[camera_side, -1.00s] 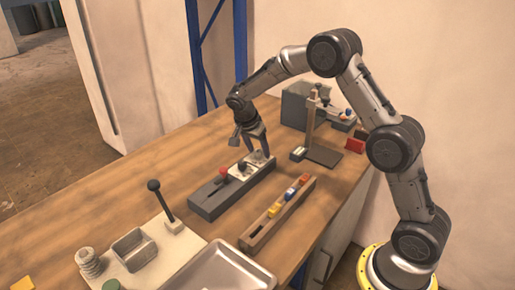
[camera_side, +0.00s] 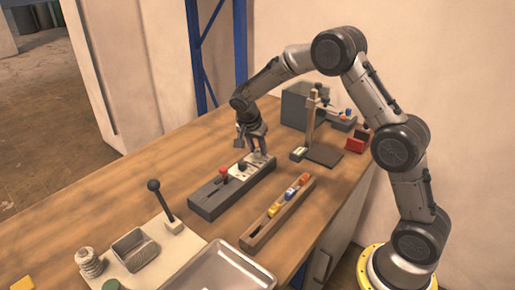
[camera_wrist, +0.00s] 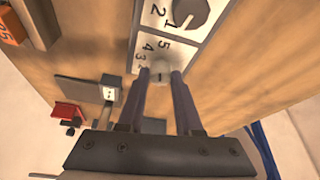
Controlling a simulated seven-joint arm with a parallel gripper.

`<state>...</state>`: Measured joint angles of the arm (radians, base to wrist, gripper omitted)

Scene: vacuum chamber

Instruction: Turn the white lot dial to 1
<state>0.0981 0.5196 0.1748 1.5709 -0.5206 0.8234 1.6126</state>
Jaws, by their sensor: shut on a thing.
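The white lot dial (camera_wrist: 159,68) is a small pale knob on a white plate (camera_wrist: 150,45) with digits 5, 4, 3 and 2 along one side. A short dark mark shows on the knob; I cannot tell which digit it points to. My gripper (camera_wrist: 161,73) is shut on the dial, with one finger on each side of it. In the side view my gripper (camera_side: 259,154) is down at the right end of the long grey block (camera_side: 207,201), and its fingers hide the dial.
A black knob (camera_side: 242,165) and a red knob (camera_side: 223,171) stand on the same block, to the left. A wooden rack (camera_side: 262,228) with coloured blocks lies in front. A stand with a dark base (camera_side: 323,153) is to the right. Bare tabletop lies to the left.

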